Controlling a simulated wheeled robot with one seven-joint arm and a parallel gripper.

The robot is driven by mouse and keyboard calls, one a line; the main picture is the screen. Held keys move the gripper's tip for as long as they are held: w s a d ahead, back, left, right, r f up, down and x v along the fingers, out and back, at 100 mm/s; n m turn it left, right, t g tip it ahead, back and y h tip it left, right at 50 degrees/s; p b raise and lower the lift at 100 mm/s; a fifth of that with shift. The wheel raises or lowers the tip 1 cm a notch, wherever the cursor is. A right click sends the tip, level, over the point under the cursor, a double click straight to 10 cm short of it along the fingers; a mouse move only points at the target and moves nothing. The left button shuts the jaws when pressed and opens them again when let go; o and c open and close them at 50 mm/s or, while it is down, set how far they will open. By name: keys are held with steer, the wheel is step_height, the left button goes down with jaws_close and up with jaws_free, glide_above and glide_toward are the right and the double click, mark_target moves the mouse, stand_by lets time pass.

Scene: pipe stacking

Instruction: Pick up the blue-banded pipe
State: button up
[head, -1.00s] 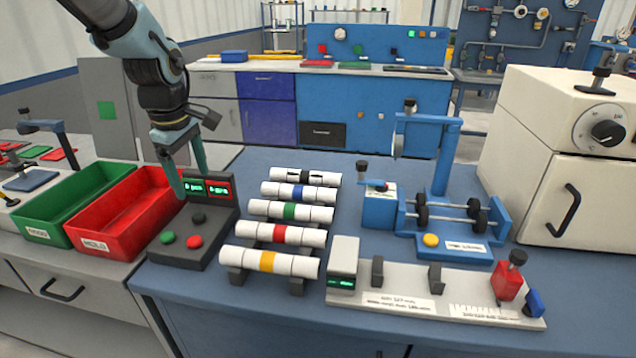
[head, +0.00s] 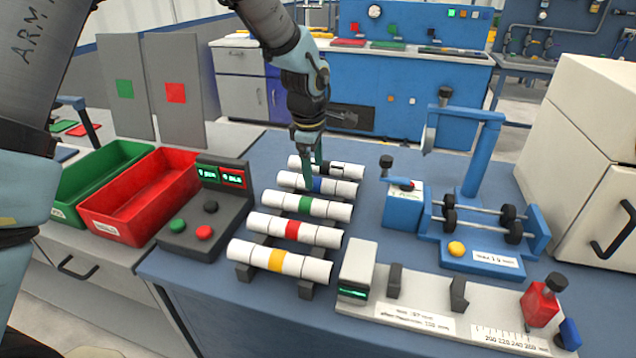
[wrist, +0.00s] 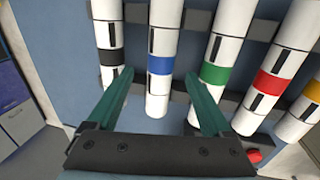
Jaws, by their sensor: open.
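The blue-banded pipe (head: 344,188) is white with a blue band. It lies on the dark rack, second from the back, between the black-banded pipe (head: 347,170) and the green-banded pipe (head: 331,209). In the wrist view the blue-banded pipe (wrist: 159,66) runs upright in the picture, between my two teal fingers. My gripper (head: 311,178) is at this pipe, pointing down, and it also shows in the wrist view (wrist: 160,78). It is open, with a gap on each side of the pipe. I cannot tell exactly how far the fingertips reach down.
The red-banded pipe (head: 318,236) and yellow-banded pipe (head: 312,268) lie nearer on the rack. A control box (head: 181,233) and red bin (head: 125,215) stand left. A blue axle fixture (head: 460,246) and grey gauge bench (head: 430,315) stand right.

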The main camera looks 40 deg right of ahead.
mark_target(315, 179)
steer(key=f, duration=0.2)
steer(key=f+p, duration=0.1)
steer(key=f, duration=0.1)
steer(key=shift+w+d, duration=0.1)
steer(key=shift+d, duration=0.2)
jaws_close()
stand_by(0.4)
